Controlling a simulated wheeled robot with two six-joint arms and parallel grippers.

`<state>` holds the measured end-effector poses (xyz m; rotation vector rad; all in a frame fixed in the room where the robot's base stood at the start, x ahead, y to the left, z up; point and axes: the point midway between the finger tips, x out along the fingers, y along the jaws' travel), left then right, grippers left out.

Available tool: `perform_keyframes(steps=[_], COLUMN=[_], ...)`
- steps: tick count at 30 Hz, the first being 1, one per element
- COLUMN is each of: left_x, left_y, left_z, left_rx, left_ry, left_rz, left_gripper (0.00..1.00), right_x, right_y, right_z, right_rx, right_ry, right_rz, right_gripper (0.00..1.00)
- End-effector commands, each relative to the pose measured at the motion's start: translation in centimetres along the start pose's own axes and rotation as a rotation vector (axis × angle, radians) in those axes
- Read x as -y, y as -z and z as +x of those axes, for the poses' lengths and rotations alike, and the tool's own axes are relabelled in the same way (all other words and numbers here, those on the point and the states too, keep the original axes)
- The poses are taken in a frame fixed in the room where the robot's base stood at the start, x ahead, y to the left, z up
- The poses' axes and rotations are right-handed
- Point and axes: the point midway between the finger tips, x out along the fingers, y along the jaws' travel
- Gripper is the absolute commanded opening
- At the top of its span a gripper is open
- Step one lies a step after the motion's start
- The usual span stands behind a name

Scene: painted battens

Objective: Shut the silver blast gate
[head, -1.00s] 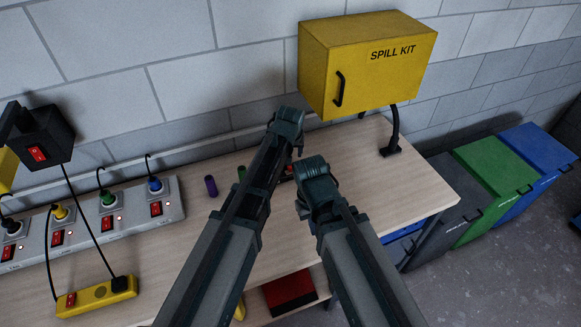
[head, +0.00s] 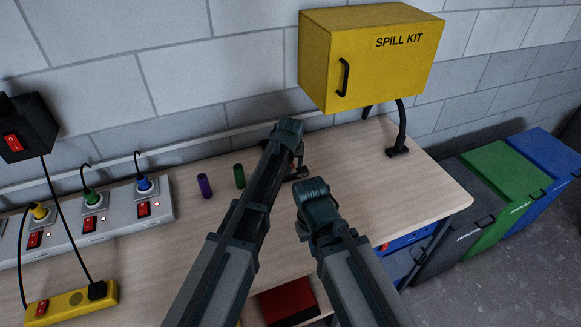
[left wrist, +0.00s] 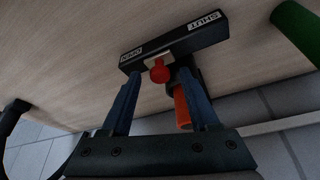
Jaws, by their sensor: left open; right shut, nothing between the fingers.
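The blast gate shows in the left wrist view as a dark bar (left wrist: 175,40) with an OPEN label at its left end and a SHUT label at its right end. A red knob (left wrist: 159,71) on a small silvery piece sits near the OPEN end. An orange tube (left wrist: 182,107) is behind it. My left gripper (left wrist: 158,78) is open, its fingers on either side of the knob; I cannot tell if they touch it. In the head view my left gripper (head: 295,150) hides most of the gate (head: 300,173). My right gripper (head: 320,200) is shut and empty, nearer the camera.
A purple cylinder (head: 204,186) and a green cylinder (head: 239,176) stand left of the gate on the bench (head: 400,185). A socket strip (head: 115,217) is further left. A yellow spill kit box (head: 375,55) hangs behind.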

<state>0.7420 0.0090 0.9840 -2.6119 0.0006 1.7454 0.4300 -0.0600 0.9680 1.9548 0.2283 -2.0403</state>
Motion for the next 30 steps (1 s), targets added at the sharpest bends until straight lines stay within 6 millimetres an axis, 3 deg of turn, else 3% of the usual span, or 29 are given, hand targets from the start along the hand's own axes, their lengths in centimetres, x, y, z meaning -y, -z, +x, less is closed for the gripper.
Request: perform_keyframes(steps=[4, 14, 30], left_x=[0.02, 0.02, 0.01], left_y=[0.02, 0.01, 0.01], left_z=[-0.09, -0.08, -0.08], left_rx=[0.0, 0.0, 0.0], left_ry=[0.0, 0.0, 0.0], left_rz=[0.0, 0.0, 0.0], left_gripper=[0.61, 0.02, 0.0], right_x=[-0.01, -0.01, -0.01], right_y=[-0.01, -0.01, -0.01], right_z=[-0.08, -0.08, -0.07], right_rx=[0.0, 0.0, 0.0], right_ry=[0.0, 0.0, 0.0], right_rz=[0.0, 0.0, 0.0], right_gripper=[0.0, 0.0, 0.0])
